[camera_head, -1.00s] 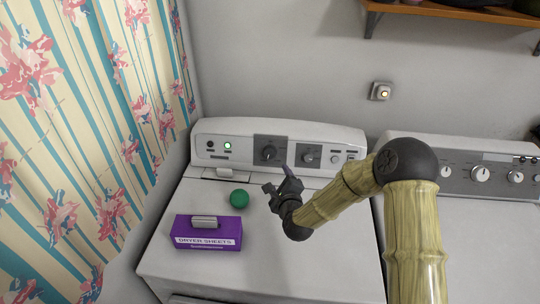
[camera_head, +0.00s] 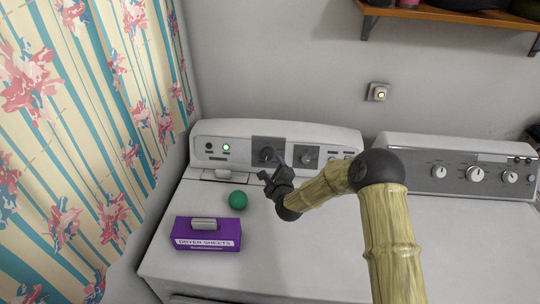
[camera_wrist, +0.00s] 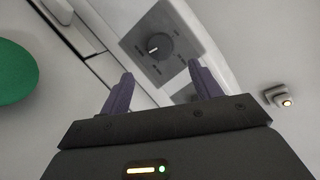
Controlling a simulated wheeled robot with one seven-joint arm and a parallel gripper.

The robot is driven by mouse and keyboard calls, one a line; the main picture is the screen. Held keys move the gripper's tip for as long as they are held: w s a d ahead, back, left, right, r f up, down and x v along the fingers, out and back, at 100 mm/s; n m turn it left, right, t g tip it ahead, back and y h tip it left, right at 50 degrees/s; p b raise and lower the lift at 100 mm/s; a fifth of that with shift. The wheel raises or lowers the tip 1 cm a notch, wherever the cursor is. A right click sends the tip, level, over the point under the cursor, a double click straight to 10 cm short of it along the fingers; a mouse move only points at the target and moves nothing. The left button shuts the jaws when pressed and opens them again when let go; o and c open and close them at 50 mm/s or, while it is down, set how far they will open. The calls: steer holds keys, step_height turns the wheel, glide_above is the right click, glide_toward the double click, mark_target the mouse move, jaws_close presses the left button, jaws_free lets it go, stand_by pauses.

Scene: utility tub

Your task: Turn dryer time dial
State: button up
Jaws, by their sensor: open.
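The dryer's control panel (camera_head: 235,133) stands at the back of the white dryer top. A dark round dial on a grey plate (camera_head: 267,154) sits near the panel's middle, and a second dark dial (camera_head: 306,158) sits to its right. My gripper (camera_head: 272,172) is open and empty, just in front of and below the left dial, apart from it. In the wrist view, a dial with a white mark (camera_wrist: 158,46) shows ahead, beyond and between the two spread fingers (camera_wrist: 162,88). The gripper partly hides the lower right of the left dial's plate in the head view.
A green ball (camera_head: 238,200) and a purple dryer sheets box (camera_head: 206,234) lie on the dryer top, left of my gripper. A second machine (camera_head: 460,163) with knobs stands at right. A patterned curtain hangs left. A shelf (camera_head: 450,12) is above.

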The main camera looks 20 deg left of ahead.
mark_target(268, 156)
steer(key=shift+p+x, duration=1.15)
steer(key=shift+x, duration=3.65)
steer(key=shift+c, duration=0.2)
steer(key=c, duration=0.9)
